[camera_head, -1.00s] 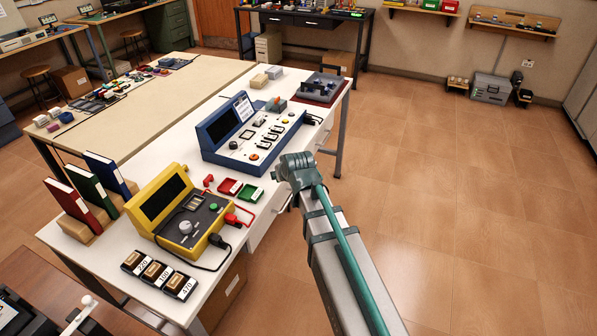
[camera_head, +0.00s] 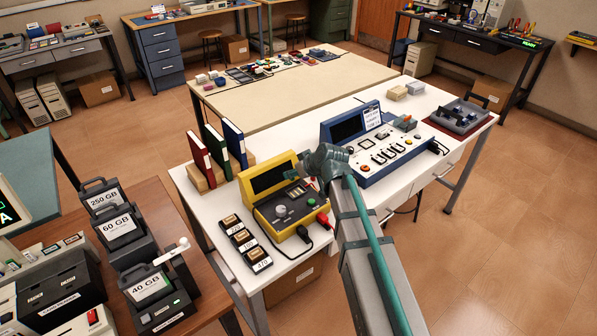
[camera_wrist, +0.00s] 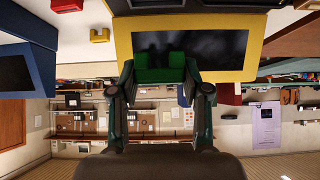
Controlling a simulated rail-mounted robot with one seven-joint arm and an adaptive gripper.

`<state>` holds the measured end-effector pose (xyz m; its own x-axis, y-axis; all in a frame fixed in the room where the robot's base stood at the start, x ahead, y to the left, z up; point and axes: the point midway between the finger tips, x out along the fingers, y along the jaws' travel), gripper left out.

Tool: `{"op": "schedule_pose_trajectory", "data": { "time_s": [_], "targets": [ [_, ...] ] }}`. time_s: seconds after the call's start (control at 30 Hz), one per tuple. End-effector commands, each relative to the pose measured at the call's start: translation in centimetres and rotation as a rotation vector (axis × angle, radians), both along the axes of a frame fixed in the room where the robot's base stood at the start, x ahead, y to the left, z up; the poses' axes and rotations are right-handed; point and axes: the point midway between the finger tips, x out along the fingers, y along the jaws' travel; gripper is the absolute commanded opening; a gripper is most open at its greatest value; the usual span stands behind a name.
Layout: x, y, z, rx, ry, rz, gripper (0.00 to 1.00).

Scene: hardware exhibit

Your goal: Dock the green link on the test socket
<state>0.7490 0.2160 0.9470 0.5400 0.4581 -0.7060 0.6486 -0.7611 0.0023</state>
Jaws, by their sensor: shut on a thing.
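My gripper (camera_wrist: 160,75) is shut on the green link (camera_wrist: 160,68), a green block between its two fingertips in the wrist view. Behind the link is the dark screen of the yellow tester (camera_wrist: 243,70). In the head view my gripper (camera_head: 297,174) is over the right part of the yellow tester (camera_head: 250,188), and my wrist hides the link there. The tester has a dark screen, a round knob (camera_head: 281,211) and a small slotted panel (camera_head: 296,190). I cannot tell which part is the test socket, or whether the link touches the tester.
A blue console (camera_head: 370,175) stands to the right of the tester. Red, green and blue binders (camera_head: 199,160) stand behind it on the left. Several labelled dark blocks (camera_head: 245,240) lie in front. A red plug (camera_head: 322,219) and black cable are at the tester's right edge.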

Motion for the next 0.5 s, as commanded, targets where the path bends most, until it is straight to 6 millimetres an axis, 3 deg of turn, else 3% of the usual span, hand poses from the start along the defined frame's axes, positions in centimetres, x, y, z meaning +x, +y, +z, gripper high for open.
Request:
{"op": "schedule_pose_trajectory", "data": {
  "time_s": [0.5],
  "targets": [
    [0.0,0.0,-4.2,0.001,0.002,-0.002,0.23]
  ]
}}
